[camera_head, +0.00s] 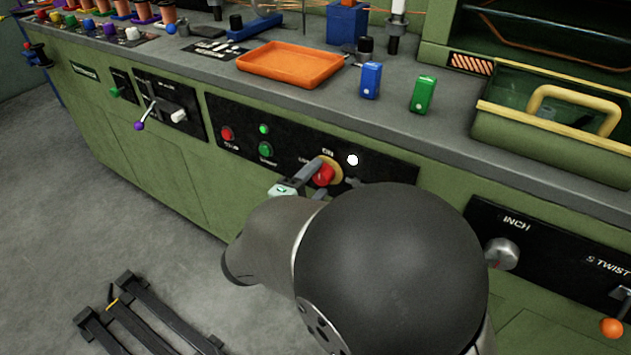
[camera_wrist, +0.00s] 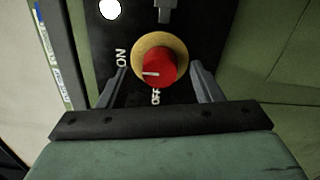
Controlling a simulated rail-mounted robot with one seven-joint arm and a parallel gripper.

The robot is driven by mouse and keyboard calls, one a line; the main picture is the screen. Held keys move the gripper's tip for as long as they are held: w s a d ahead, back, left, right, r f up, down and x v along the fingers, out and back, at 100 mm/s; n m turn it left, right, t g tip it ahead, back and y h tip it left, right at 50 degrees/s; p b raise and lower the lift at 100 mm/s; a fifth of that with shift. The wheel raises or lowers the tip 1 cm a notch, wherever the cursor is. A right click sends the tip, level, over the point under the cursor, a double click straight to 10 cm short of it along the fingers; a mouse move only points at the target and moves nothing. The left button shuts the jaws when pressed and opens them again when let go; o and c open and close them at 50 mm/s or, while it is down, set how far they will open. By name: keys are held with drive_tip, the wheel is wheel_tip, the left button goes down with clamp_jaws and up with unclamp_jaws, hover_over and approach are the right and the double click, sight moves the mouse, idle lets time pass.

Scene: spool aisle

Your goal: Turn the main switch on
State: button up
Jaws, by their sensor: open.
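The main switch is a red round knob (camera_head: 323,174) on a yellow ring, set in the black front panel. In the wrist view the red knob (camera_wrist: 163,66) lies between the two fingers of my gripper (camera_wrist: 161,78). Small gaps show on both sides, so the fingers are around it and apart from it. Its white mark points left in that view, towards the side with the word ON; OFF is below the knob. In the head view my gripper (camera_head: 322,180) is at the knob, partly hidden by my arm.
A round white lamp (camera_head: 352,160) glows beside the switch. Left of it are a red button (camera_head: 227,134) and green ones (camera_head: 265,149). A lever with a purple ball (camera_head: 139,126) sticks out further left. An orange tray (camera_head: 290,66) and blue and green blocks stand on the ledge above.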

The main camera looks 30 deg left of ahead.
drive_tip(key=s+p, duration=0.2)
drive_tip(key=s, duration=1.5)
drive_tip(key=shift+d, duration=0.15)
drive_tip(key=w+d+r+m+g+h+p, duration=0.3)
drive_tip(key=w+d+r+g+p, duration=0.1)
drive_tip(key=d, duration=0.5)
drive_tip(key=w+d+r+m+g+h+p, duration=0.3)
drive_tip(key=w+d+r+h+p, duration=0.15)
drive_tip(key=d, duration=0.45)
drive_tip(key=w+d+r+m+g+h+p, duration=0.3)
drive_tip(key=w+d+r+g+p, duration=0.15)
drive_tip(key=d, duration=0.45)
drive_tip(key=s+d+r+m+g+y+p, duration=0.3)
drive_tip(key=d+r+m+y+p, duration=0.2)
drive_tip(key=d+r+p, duration=0.1)
drive_tip(key=s+d+r+m+g+y+p, duration=0.3)
drive_tip(key=s+d+r+m+y+p, duration=0.1)
drive_tip(key=d+p, duration=0.4)
drive_tip(key=shift+d+r+m+y+p, duration=0.45)
drive_tip(key=shift+r+m+y, duration=0.2)
drive_tip(key=shift+r+m, duration=0.25)
